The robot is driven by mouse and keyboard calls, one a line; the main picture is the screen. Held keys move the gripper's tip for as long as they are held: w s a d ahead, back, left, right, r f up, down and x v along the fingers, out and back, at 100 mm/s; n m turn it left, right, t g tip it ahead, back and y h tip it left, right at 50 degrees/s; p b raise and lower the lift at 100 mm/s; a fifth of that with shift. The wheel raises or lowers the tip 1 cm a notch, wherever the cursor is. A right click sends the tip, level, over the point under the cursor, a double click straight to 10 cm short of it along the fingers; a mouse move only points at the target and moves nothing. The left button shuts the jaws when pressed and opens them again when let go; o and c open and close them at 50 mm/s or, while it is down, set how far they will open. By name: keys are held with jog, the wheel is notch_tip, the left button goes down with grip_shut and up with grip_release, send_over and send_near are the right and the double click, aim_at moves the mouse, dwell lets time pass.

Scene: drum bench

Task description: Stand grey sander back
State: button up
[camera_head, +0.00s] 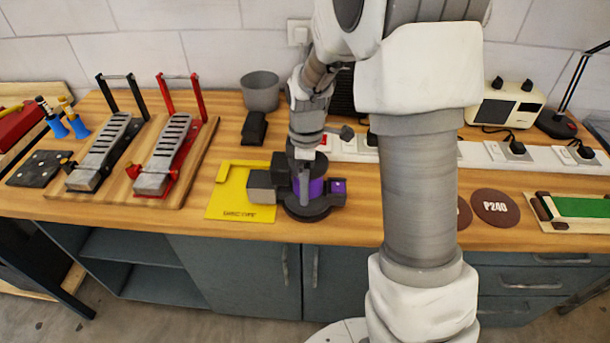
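My gripper (307,160) points down at the middle of the bench. It is just above a cluster of dark, grey and purple parts. A grey block (262,187) with dark parts beside it lies over the right side of a yellow mat (232,205). I cannot tell whether this block is the grey sander or part of the purple-bodied tool (316,188) to its right. That tool stands over a dark round base (309,211). My wrist and the dark parts hide the fingertips, so I cannot see whether they hold anything.
Two clamp-like pedals, black (103,150) and red (168,155), stand on a board at left. A grey pot (260,91) and small black block (254,128) are behind the mat. A power strip (480,155), brown P240 disc (495,207) and green-topped block (580,207) are at right.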

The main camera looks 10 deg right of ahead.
jog(key=shift+w+r+p, duration=0.1)
jog(key=shift+r+p, duration=0.3)
jog(key=shift+r, duration=0.25)
notch_tip(320, 180, up, 12)
jog(key=shift+r+p, duration=0.25)
jog(key=shift+p, duration=0.25)
jog(key=s+r+m+t, duration=0.3)
jog(key=s+m, duration=0.4)
jog(key=s, duration=0.3)
jog(key=s+r+m+t, duration=0.2)
jog(key=s+r+m, duration=0.3)
jog(key=s, duration=0.5)
jog(key=shift+s+d+m+t, duration=0.3)
jog(key=shift+m+t, duration=0.1)
jog(key=shift+m, duration=0.8)
jog(key=shift+r, duration=0.1)
